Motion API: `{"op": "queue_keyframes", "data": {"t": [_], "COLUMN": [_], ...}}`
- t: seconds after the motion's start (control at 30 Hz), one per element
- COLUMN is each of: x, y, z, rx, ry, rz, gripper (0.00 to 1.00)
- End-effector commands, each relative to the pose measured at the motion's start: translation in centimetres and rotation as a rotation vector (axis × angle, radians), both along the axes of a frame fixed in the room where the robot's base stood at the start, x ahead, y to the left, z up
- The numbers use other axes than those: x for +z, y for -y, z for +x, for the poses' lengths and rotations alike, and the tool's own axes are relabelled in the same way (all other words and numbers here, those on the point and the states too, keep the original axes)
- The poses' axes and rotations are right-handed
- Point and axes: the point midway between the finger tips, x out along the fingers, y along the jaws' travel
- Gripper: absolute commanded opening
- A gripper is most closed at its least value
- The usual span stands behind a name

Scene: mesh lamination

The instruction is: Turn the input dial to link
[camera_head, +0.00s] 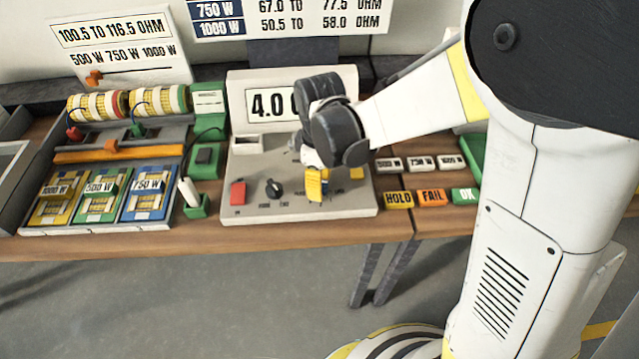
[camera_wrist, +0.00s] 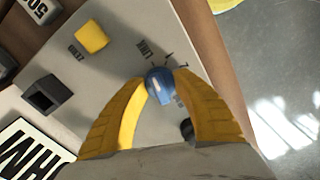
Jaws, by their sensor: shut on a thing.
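The input dial (camera_wrist: 160,88) is a blue knob on the sloped grey panel of the tester (camera_head: 245,208). In the wrist view my gripper (camera_wrist: 164,76) has its two yellow fingers closed on opposite sides of the knob. A LINK label (camera_wrist: 143,47) is printed on the panel just beyond the knob, with short tick marks beside it. I cannot tell which mark the knob points to. In the head view my gripper (camera_head: 316,184) is over the right part of the panel, and its fingers mostly hide the blue knob.
A black dial (camera_head: 273,188) and a red switch (camera_head: 238,193) sit left of my gripper. A yellow button (camera_wrist: 92,38) is near a NEXT label. HOLD (camera_head: 398,199), FAIL (camera_head: 432,197) and OK (camera_head: 465,195) blocks lie right. The tester's display (camera_head: 270,104) is partly hidden.

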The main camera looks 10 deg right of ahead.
Motion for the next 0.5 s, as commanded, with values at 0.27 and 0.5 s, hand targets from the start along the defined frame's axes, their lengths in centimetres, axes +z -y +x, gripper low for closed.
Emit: {"op": "queue_keyframes", "data": {"t": [0.27, 0.5], "x": [-0.03, 0.07], "y": [0.01, 0.01], "z": [-0.04, -0.01], "rx": [0.0, -0.001], "ry": [0.0, 0.0], "rz": [0.0, 0.0], "gripper": [0.58, 0.58]}}
